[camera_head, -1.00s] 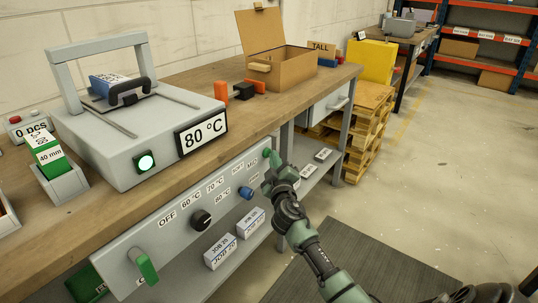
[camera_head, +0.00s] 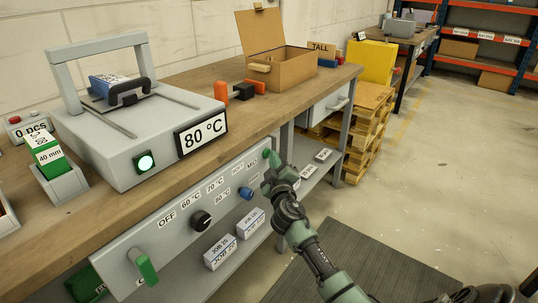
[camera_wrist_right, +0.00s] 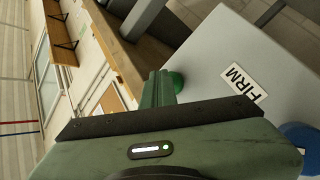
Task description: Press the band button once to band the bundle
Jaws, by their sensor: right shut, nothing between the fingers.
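The banding machine (camera_head: 130,155) stands on the bench, with a grey arch and an "80 °C" display (camera_head: 201,136). My right gripper (camera_head: 268,158) is shut and empty at the right end of the grey front panel. In the right wrist view its fingers (camera_wrist_right: 157,88) are beside a round green part (camera_wrist_right: 176,82) on the panel; I cannot tell whether they touch. My left gripper is not in view.
The front panel (camera_head: 175,238) carries a black knob (camera_head: 201,220), a blue knob (camera_head: 246,193) and a green lever (camera_head: 143,265).

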